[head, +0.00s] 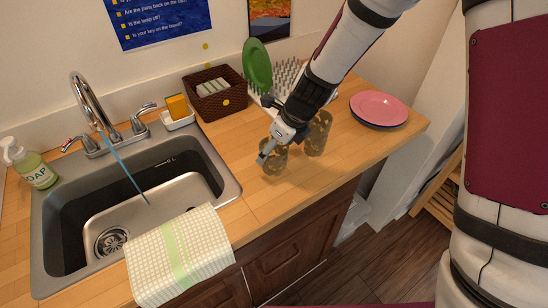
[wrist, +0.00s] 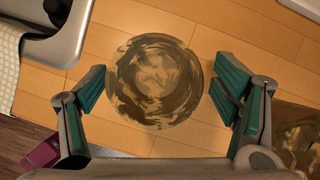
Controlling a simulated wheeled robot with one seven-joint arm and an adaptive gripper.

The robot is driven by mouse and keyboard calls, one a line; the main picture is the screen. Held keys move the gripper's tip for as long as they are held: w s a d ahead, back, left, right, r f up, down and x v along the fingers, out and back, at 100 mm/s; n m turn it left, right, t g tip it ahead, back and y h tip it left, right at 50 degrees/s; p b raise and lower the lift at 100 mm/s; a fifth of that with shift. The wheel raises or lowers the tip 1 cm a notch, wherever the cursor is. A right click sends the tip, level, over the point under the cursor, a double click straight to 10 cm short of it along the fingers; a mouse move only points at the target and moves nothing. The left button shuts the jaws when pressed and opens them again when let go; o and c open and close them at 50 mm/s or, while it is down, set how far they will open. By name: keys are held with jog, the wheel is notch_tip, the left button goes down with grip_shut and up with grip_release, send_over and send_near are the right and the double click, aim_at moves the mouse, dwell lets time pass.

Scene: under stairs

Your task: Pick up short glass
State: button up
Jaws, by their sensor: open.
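The short glass (head: 274,160), brown-patterned and see-through, stands on the wooden counter right of the sink. In the wrist view the short glass (wrist: 155,70) is seen from above as a round brown swirl. My gripper (head: 277,150) is above and around its upper part, partly hiding it. In the wrist view my gripper (wrist: 158,92) is open, with a green-padded finger on each side of the glass and gaps showing between. A taller glass (head: 319,132) of similar pattern stands just to the right; part of it (wrist: 297,130) shows at the wrist view's right edge.
A sink (head: 235,190) with a faucet (head: 88,100) lies left, a towel (head: 180,255) over its front edge. A brown basket (head: 205,103), a dish rack (head: 285,75) with a green plate (head: 257,63), and a pink plate (head: 379,106) stand behind and right.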

jog(key=shift+s+x, duration=0.2)
jog(key=shift+x, duration=1.75)
jog(key=shift+c, duration=0.3)
jog(key=c, duration=1.3)
